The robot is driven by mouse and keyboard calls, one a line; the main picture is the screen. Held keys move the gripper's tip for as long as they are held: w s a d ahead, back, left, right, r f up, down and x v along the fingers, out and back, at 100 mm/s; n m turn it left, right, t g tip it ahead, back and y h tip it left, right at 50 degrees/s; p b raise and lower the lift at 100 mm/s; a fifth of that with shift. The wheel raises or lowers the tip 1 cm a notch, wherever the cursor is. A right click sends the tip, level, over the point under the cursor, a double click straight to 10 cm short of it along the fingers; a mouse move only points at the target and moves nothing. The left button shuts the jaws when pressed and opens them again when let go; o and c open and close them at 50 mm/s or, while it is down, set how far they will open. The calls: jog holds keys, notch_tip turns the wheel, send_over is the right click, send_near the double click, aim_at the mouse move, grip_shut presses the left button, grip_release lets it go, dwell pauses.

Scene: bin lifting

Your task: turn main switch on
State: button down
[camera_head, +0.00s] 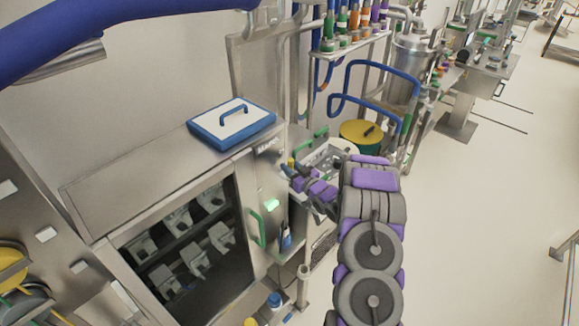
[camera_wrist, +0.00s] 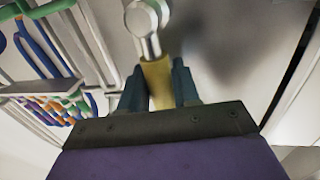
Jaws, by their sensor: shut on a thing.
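The main switch shows in the wrist view as a yellow handle (camera_wrist: 157,75) joined to a pale round metal hub (camera_wrist: 142,20) on a metal panel. My gripper (camera_wrist: 158,92) has its two dark blue fingers on either side of the yellow handle and is shut on it. In the head view my gripper (camera_head: 290,171) reaches the right side of the metal cabinet. A small bit of yellow (camera_head: 291,162) shows there. My arm and gripper hide most of the switch, so its exact angle cannot be told.
The metal cabinet (camera_head: 110,192) has a dark window and a green handle (camera_head: 257,229). A blue-rimmed lid (camera_head: 205,126) lies on top. A blue pipe frame (camera_head: 375,64) and a yellow-topped drum (camera_head: 357,131) stand behind my arm. The floor at the right (camera_head: 480,220) is clear.

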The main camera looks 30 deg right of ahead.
jog(key=shift+d, duration=0.1)
dwell(0.3)
jog(key=c, duration=1.2)
grip_release()
jog(key=shift+o, duration=1.2)
jog(key=shift+w+d+f, duration=0.1)
jog(key=shift+w, duration=0.05)
jog(key=shift+s, duration=0.2)
jog(key=s+d, duration=0.2)
jog(key=s, duration=1.5)
jog(key=shift+d, duration=0.4)
jog(key=shift+w, duration=0.1)
